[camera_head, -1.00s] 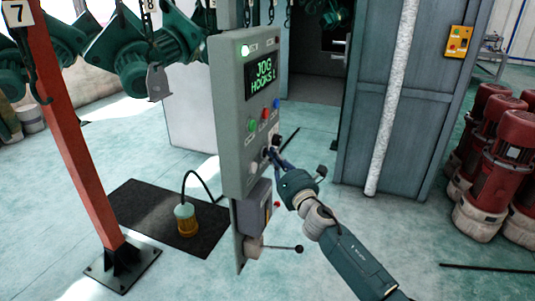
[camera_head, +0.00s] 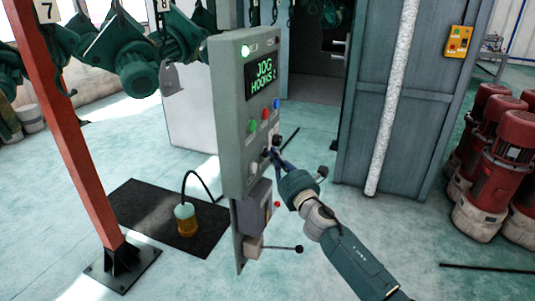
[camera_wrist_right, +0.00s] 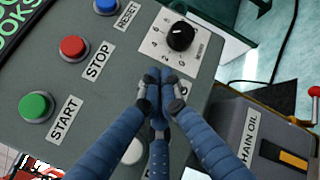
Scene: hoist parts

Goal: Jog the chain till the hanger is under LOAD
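The grey control panel (camera_head: 233,150) stands upright, its screen (camera_head: 264,80) reading JOG HOOKS with a small last character I cannot read surely. My right gripper (camera_head: 273,153) is at the panel's lower face. In the wrist view its blue fingers (camera_wrist_right: 160,85) are together with nothing visible between them, below the black dial (camera_wrist_right: 180,37); they hide the control behind them, and I cannot tell whether they touch it. Overhead hangers carry plates 7 (camera_head: 46,11) and 8 (camera_head: 163,5). A grey hook plate (camera_head: 171,79) hangs below 8. No LOAD sign is readable. My left gripper is out of view.
Green (camera_wrist_right: 36,107), red (camera_wrist_right: 74,48) and blue (camera_wrist_right: 107,5) buttons are beside my fingers. A chain oil box (camera_wrist_right: 262,135) is below. An orange post (camera_head: 75,140) stands left, red motors (camera_head: 490,160) right. Teal hoist units (camera_head: 130,50) hang upper left.

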